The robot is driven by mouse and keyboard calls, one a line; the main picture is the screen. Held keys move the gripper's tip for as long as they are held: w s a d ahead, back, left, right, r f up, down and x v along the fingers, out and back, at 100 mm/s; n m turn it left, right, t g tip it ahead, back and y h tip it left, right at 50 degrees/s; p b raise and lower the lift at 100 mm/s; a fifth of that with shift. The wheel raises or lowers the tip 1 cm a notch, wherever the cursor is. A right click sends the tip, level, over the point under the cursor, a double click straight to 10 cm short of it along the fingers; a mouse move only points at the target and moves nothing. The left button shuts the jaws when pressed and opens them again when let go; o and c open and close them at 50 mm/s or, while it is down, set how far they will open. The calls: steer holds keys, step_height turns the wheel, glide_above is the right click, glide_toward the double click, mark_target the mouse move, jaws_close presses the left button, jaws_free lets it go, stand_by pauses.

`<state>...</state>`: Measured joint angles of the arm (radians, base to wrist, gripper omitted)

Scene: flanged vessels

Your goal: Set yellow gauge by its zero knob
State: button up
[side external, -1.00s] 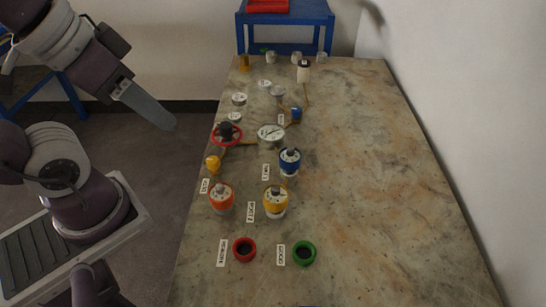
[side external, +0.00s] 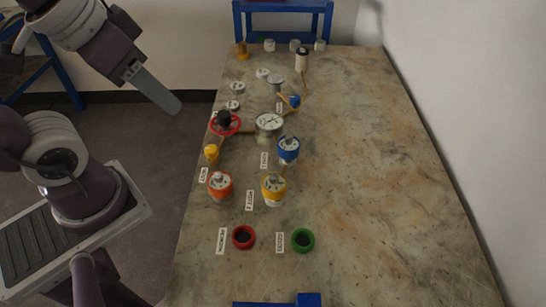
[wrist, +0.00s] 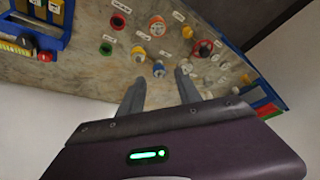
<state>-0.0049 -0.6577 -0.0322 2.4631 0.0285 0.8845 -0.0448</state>
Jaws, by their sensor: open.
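The yellow gauge (side external: 274,189) stands upright on the table, with a yellow ring, a white lower body and a pale top. Its zero knob is too small to tell apart clearly. It also shows in the wrist view (wrist: 138,54), just beyond the left finger. My gripper (wrist: 157,80) is open and empty in the wrist view, its two grey fingers apart. In the side view its grey finger (side external: 150,92) hangs left of the table, well away from the gauge. A paper label (side external: 250,200) lies left of the gauge.
Close by stand an orange gauge (side external: 220,187) and a blue gauge (side external: 288,150). Red (side external: 243,237) and green (side external: 303,240) rings lie nearer. A red handwheel (side external: 225,123) and a large dial (side external: 269,125) stand behind. The table's right side is clear.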

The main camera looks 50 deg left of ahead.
steer(key=w+d+f+g, duration=0.1)
steer(key=w+f+g, duration=0.15)
steer(key=w, duration=0.45)
steer(key=g, duration=0.3)
glide_above(274, 176)
step_height(274, 176, down, 15)
steer(key=shift+a+f, duration=0.1)
step_height(274, 176, down, 8)
steer(key=shift+r, duration=0.25)
steer(key=shift+c, duration=0.2)
jaws_close()
